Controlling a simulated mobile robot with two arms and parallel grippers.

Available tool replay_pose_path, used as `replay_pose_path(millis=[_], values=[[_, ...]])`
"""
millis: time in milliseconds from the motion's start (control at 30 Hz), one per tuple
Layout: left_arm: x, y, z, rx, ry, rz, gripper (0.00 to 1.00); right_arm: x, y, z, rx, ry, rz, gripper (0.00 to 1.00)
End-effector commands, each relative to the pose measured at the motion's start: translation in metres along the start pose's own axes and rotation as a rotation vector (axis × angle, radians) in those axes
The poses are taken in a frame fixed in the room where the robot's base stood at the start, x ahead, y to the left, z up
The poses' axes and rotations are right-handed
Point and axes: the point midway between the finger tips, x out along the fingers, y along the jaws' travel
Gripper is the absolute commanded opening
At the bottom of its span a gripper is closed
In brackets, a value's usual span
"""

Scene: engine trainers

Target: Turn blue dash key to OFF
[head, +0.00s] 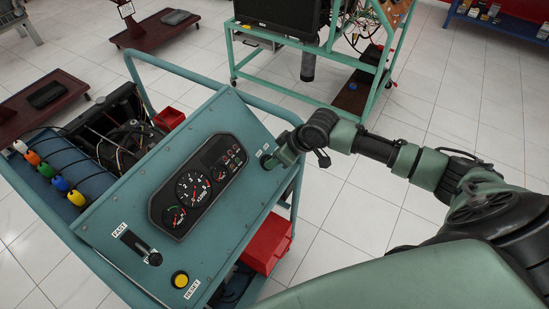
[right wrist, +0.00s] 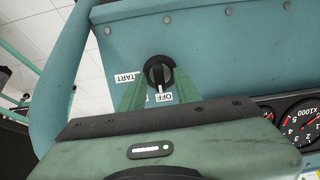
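The blue dash panel (head: 200,225) tilts up on a blue engine trainer cart. Its key (right wrist: 159,73) is a black round switch with a raised grip in the right wrist view. A START label (right wrist: 125,78) is at its left and an OFF label (right wrist: 164,97) just below it. The key's grip points roughly down toward OFF. My right gripper (right wrist: 159,92) is at the switch, its two green fingers apart on either side of the key; I see no clear contact. In the head view my right gripper (head: 275,160) covers the key. My left gripper is not in view.
A gauge cluster (head: 198,187), a throttle slider (head: 140,246) and a yellow RESET button (head: 180,279) share the panel. A blue tube rail (head: 225,88) runs beside it. A red box (head: 268,243) is below the panel's right side. A second trainer stands behind on open tiled floor.

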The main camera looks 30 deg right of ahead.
Motion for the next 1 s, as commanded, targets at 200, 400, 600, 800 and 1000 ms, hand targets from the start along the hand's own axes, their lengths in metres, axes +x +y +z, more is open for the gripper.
replay_pose_path(millis=[200,400,600,800,1000], values=[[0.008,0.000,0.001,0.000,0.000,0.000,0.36,-0.035,0.002,0.002,-0.004,0.000,0.004,0.33],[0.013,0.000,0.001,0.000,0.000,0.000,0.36,-0.063,0.001,0.001,-0.003,0.000,0.002,0.33],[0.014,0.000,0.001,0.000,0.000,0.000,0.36,-0.072,0.000,0.001,-0.001,0.000,0.000,0.33],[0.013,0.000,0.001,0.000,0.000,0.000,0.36,-0.072,0.000,0.000,0.000,0.000,0.000,0.33],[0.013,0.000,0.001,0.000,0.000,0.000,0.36,-0.072,0.000,0.000,-0.001,0.000,0.000,0.33]])
